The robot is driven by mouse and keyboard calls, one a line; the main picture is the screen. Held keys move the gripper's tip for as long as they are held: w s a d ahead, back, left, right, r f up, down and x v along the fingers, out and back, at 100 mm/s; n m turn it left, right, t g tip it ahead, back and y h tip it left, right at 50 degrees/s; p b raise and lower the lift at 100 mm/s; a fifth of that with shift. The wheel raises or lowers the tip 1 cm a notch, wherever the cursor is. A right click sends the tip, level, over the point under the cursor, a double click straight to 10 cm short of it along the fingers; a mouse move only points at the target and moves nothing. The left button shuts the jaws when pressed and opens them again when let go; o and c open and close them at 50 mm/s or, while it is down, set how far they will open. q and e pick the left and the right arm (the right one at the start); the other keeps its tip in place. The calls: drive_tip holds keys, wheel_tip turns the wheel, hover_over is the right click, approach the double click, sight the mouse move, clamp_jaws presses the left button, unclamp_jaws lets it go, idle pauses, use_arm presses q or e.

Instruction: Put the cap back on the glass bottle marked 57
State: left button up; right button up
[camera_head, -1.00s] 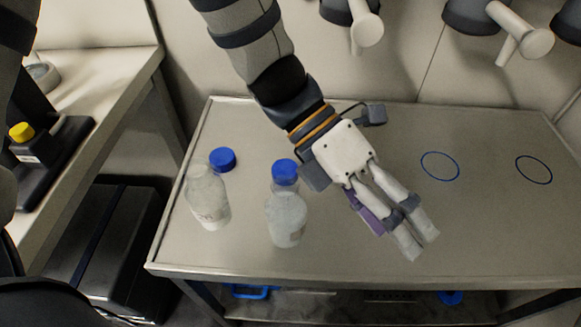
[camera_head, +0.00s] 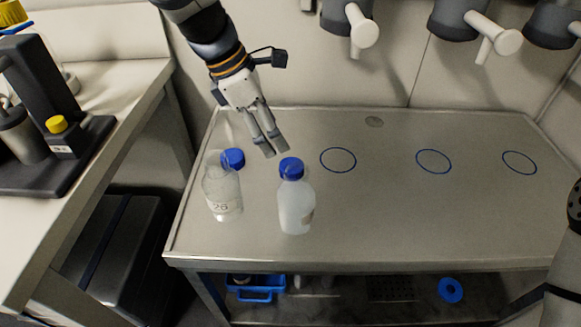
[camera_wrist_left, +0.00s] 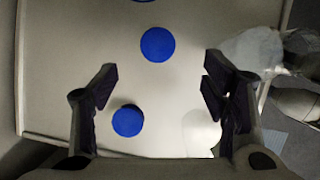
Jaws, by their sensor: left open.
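A clear glass bottle (camera_head: 222,190) stands uncapped at the left of the table; its printed number looks like 26. A loose blue cap (camera_head: 232,158) lies on the table just behind its neck. To the right stands a whitish bottle (camera_head: 296,208) with a blue cap on it (camera_head: 291,168); its label faces aside and cannot be read. My left gripper (camera_head: 271,150) is open and empty, pointing down behind and between the bottles. In the left wrist view its fingers (camera_wrist_left: 160,88) are apart, with two blue discs (camera_wrist_left: 157,45) (camera_wrist_left: 127,121) in sight; which is the loose cap is unclear.
Blue rings (camera_head: 338,160) mark the table, whose middle and right (camera_head: 420,215) are clear. Grey fixtures (camera_head: 465,20) hang at the back wall. A side bench at left holds a dark device (camera_head: 60,140). A blue basket (camera_head: 255,287) sits on the lower shelf.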

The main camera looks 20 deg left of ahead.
use_arm(q)
hover_over(282, 167)
wheel_tip(282, 167, down, 5)
drive_tip(key=shift+s+r, duration=0.1)
drive_tip(key=x, duration=0.3)
drive_tip(key=b+x, duration=0.1)
drive_tip(key=x, duration=0.1)
drive_tip(key=shift+a+f, duration=0.25)
drive_tip(key=c, duration=0.9)
